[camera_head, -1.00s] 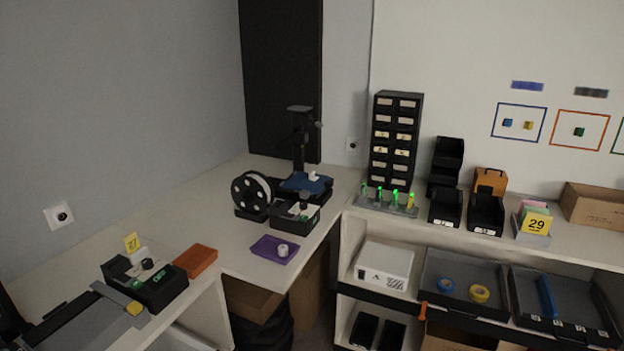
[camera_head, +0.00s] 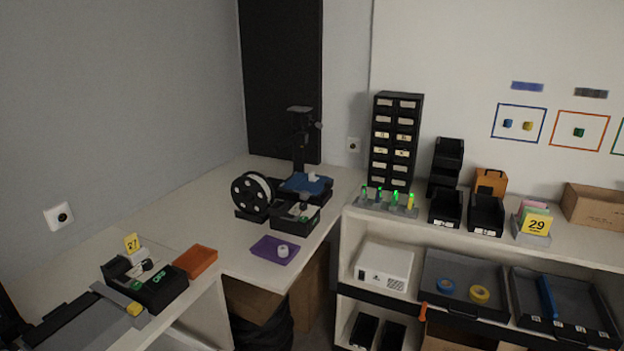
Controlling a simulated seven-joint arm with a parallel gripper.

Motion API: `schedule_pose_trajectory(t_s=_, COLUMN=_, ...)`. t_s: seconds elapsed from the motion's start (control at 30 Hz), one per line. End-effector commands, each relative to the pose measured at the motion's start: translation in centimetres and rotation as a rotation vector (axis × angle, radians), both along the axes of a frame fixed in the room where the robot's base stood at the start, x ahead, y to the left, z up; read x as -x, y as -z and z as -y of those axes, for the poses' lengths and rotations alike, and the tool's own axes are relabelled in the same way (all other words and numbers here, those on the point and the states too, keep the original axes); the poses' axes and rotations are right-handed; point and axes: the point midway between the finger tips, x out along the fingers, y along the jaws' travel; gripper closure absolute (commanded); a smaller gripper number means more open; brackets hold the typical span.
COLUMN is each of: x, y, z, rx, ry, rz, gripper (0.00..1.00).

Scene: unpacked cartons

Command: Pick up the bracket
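A small white part (camera_head: 313,176) sits on the blue bed (camera_head: 298,183) of a black 3D printer (camera_head: 300,140) in the corner. It may be the bracket, but it is too small to tell its shape. Small white and green pieces lie in the black bin (camera_head: 296,222) in front of the printer. My gripper is not in view.
A purple tray (camera_head: 264,250) with a white ring-shaped piece (camera_head: 283,251) lies near the bench's front edge. An orange box (camera_head: 196,261) stands beside the lower-left bin. A filament spool (camera_head: 252,196) stands left of the printer. Bench top between them is free.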

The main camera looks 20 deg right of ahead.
Motion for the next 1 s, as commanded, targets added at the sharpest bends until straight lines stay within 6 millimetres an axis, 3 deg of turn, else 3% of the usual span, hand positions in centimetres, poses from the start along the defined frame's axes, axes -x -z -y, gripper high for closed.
schedule_pose_trajectory(t_s=0.47, x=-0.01, y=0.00, z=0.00, rx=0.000, ry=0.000, rz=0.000, gripper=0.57)
schedule_pose_trajectory(t_s=0.73, x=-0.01, y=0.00, z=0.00, rx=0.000, ry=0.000, rz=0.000, gripper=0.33)
schedule_pose_trajectory(t_s=1.0, x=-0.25, y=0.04, z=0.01, rx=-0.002, ry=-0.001, rz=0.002, gripper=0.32)
